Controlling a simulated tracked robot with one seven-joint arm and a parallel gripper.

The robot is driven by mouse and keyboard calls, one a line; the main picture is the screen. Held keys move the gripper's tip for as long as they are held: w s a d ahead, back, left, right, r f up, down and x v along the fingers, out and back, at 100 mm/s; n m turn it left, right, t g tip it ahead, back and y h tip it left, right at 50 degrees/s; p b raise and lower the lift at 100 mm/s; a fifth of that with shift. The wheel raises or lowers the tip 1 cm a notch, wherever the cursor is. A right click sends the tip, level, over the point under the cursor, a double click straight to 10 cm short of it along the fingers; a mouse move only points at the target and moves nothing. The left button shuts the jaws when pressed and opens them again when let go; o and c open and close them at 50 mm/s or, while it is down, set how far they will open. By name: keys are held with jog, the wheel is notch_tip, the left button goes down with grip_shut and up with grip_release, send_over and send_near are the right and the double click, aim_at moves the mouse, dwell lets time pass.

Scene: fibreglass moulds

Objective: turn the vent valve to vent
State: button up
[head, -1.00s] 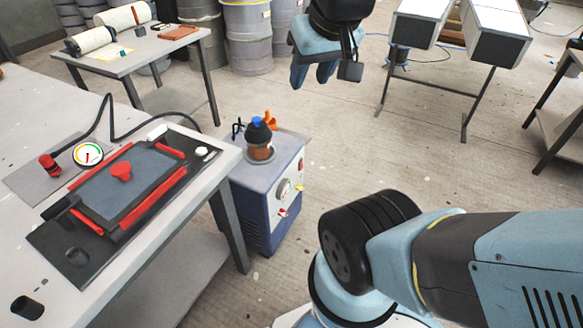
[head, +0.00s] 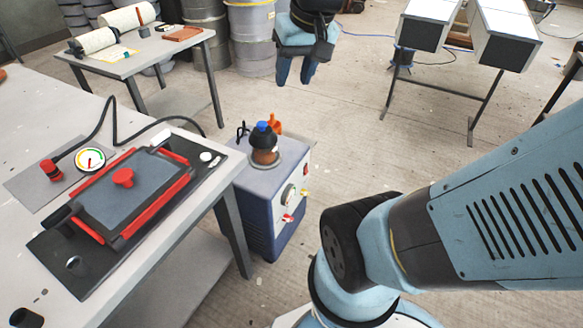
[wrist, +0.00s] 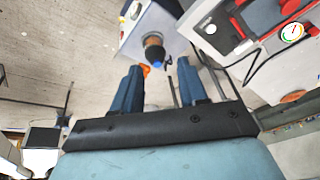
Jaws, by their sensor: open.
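A blue and white pump cart (head: 265,190) stands on the floor beside the table. On its top is a dark pot with a blue cap (head: 262,126), an orange fitting (head: 275,122) and a small black handle (head: 241,130). A round dial and small red and yellow parts sit on its front. Which part is the vent valve I cannot tell. My gripper (head: 296,72) is open and empty, beyond and above the cart, fingers down. In the wrist view the blue cap (wrist: 156,64) and orange fitting (wrist: 146,70) show between the open fingers (wrist: 159,66), apart from them.
The table (head: 50,120) at left carries a black tray with a red-edged mould (head: 130,190), a gauge (head: 90,159), a red fitting (head: 50,170) and a black hose. Drums (head: 250,40) and a side table stand behind.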

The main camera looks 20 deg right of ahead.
jog(key=w+d+f+m+g+y, duration=0.1)
jog(key=w+d+f+m+y, duration=0.3)
jog(key=w+f, duration=0.6)
jog(key=w+d+f+m+g+y, duration=0.1)
jog(key=w+d+f+y, duration=0.2)
jog(key=w+d+f, duration=0.55)
jog(key=w+d+f+m+t+y, duration=0.1)
jog(key=w+d+f+m, duration=0.15)
jog(key=f, duration=0.45)
jog(key=w+d+f+m+t+y, duration=0.1)
jog(key=d+f, duration=0.2)
jog(key=f, duration=0.4)
jog(key=w+d+f+m+t+y, duration=0.1)
jog(key=w+d+f+m+t, duration=0.1)
jog(key=f, duration=0.6)
jog(key=s+d+f+m+t+h, duration=0.1)
jog(key=s+d+f+m+t, duration=0.15)
jog(key=f, duration=0.85)
jog(key=s+d+f+m+t+h, duration=0.1)
jog(key=d+f+m+t, duration=0.25)
jog(key=f, duration=0.75)
jog(key=m+t+h, duration=0.2)
jog(key=m+h, duration=0.2)
jog(key=m, duration=0.1)
send_near(305, 193)
jog(key=s+d, duration=0.4)
jog(key=x, duration=1.4)
jog(key=shift+a+f, duration=0.25)
jog(key=shift+f, duration=0.1)
jog(key=shift+s, duration=0.1)
